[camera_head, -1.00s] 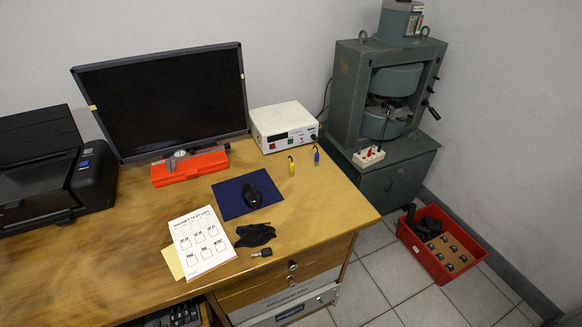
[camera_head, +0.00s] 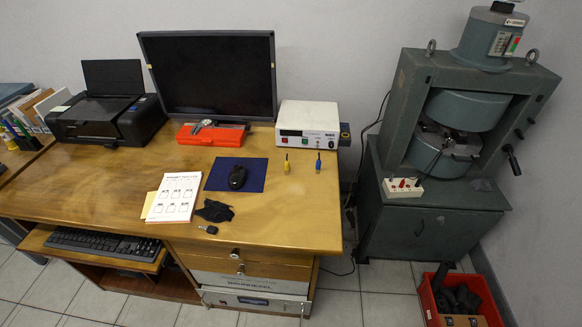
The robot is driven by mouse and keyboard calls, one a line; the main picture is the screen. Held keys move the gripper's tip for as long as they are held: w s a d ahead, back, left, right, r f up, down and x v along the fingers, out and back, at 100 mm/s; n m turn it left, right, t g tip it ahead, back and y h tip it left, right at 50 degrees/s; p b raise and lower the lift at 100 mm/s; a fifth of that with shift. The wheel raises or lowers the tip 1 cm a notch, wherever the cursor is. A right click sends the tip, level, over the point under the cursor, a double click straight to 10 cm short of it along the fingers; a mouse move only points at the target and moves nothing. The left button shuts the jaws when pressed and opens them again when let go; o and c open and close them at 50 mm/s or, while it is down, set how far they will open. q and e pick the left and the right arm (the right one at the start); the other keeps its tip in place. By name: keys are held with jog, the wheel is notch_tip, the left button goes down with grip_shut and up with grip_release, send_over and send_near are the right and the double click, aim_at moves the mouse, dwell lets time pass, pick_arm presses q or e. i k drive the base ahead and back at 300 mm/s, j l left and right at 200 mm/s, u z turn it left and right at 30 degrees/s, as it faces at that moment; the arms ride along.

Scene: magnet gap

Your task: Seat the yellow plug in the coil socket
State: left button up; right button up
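The yellow plug (camera_head: 286,164) stands on the desk at the right, in front of the white power supply box. A blue plug (camera_head: 318,163) stands just to its right, apart from it. A white socket strip (camera_head: 403,188) with a red part on it sits on the front ledge of the green magnet machine (camera_head: 455,110); it may be the coil socket, but its openings are too small to make out. Neither of my grippers is in view.
The desk (camera_head: 270,215) holds a monitor (camera_head: 210,75), a printer (camera_head: 105,110), a red case (camera_head: 210,135), a mouse on a blue mat (camera_head: 250,177) and papers. A red crate (camera_head: 430,305) stands on the floor at the lower right. A floor gap separates desk and machine.

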aim_at(314, 122)
jog(key=i+l+u, duration=0.35)
jog(key=l+u, duration=0.15)
jog(key=l, duration=0.25)
jog(key=i+l+u, duration=0.1)
jog(key=l+u, duration=0.15)
jog(key=l, duration=0.15)
jog(key=l+u, duration=0.25)
jog(key=l, duration=0.2)
jog(key=i+l+u, duration=0.15)
jog(key=i+l, duration=0.05)
jog(key=l, duration=0.1)
